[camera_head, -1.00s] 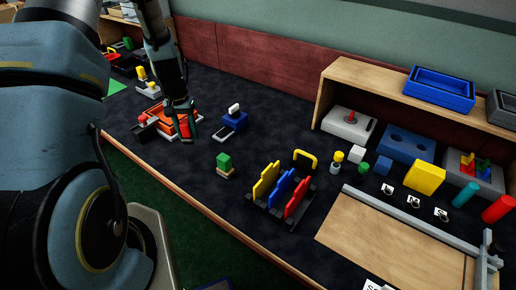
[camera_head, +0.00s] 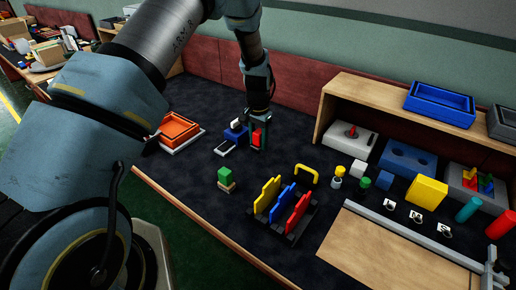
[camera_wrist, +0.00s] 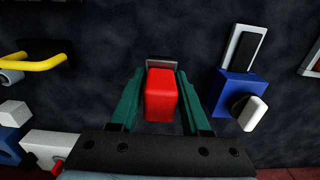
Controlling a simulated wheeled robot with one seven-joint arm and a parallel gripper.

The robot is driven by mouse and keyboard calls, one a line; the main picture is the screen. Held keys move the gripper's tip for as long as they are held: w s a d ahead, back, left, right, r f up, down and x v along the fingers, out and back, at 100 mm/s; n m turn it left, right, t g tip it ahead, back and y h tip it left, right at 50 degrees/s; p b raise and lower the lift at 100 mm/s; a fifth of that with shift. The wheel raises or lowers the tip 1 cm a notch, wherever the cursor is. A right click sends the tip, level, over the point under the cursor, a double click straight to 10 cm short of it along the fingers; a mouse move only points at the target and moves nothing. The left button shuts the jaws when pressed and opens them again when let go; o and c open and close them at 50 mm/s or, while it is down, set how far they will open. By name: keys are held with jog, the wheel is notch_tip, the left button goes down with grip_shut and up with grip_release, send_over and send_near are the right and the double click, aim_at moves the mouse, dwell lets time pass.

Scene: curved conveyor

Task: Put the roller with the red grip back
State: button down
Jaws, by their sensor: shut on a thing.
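My gripper (camera_head: 258,143) is shut on the red grip (camera_wrist: 160,95) of the roller. It holds the grip upright above the dark mat, with a grey part showing at the grip's far end in the wrist view. The rest of the roller is hidden or too small to make out. A blue block (camera_head: 236,132) with a white knob stands just left of my gripper in the head view; it also shows at the right of the wrist view (camera_wrist: 236,88). An orange tray (camera_head: 178,128) on a light base lies further left.
A green block (camera_head: 225,175) and a rack with yellow, blue and red plates (camera_head: 285,207) stand nearer the front. A yellow handle (camera_head: 306,172) and a wooden shelf (camera_head: 330,105) are to the right. Dark mat around my gripper's front is clear.

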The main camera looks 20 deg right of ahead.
aim_at(258, 150)
jog(key=shift+f+p, duration=0.6)
jog(key=shift+f, duration=1.4)
jog(key=shift+f, duration=0.15)
jog(key=shift+c, duration=1.8)
grip_release()
